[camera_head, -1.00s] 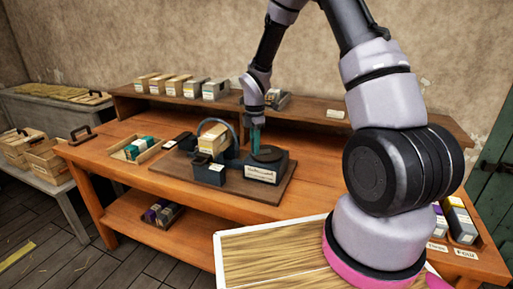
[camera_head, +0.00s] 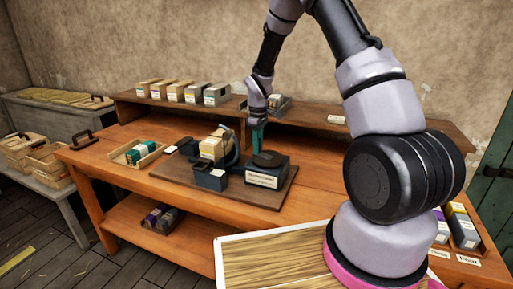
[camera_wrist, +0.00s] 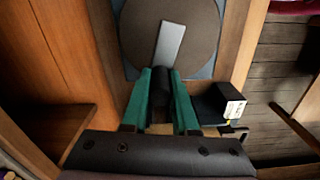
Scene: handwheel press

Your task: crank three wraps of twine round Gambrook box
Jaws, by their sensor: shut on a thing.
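The handwheel (camera_head: 268,159) is a dark disc on a labelled grey base. In the wrist view it is a brown-grey disc (camera_wrist: 145,35) with a pale bar across it. My gripper (camera_head: 259,140), with green fingers, is at the wheel's rim. In the wrist view my gripper (camera_wrist: 161,98) is shut on the wheel's dark upright knob (camera_wrist: 161,80). A tan box (camera_head: 211,149), likely the Gambrook box, sits in the press left of the wheel. A dark curved arm (camera_head: 235,153) stands at its right side. I cannot make out twine or the box's lettering.
The press stands on a dark board (camera_head: 268,196) on the orange bench. A tray (camera_head: 136,155) with a teal-and-white box is to its left. Several boxes (camera_head: 176,92) line the back shelf. A straw-coloured panel (camera_head: 275,258) is in the foreground.

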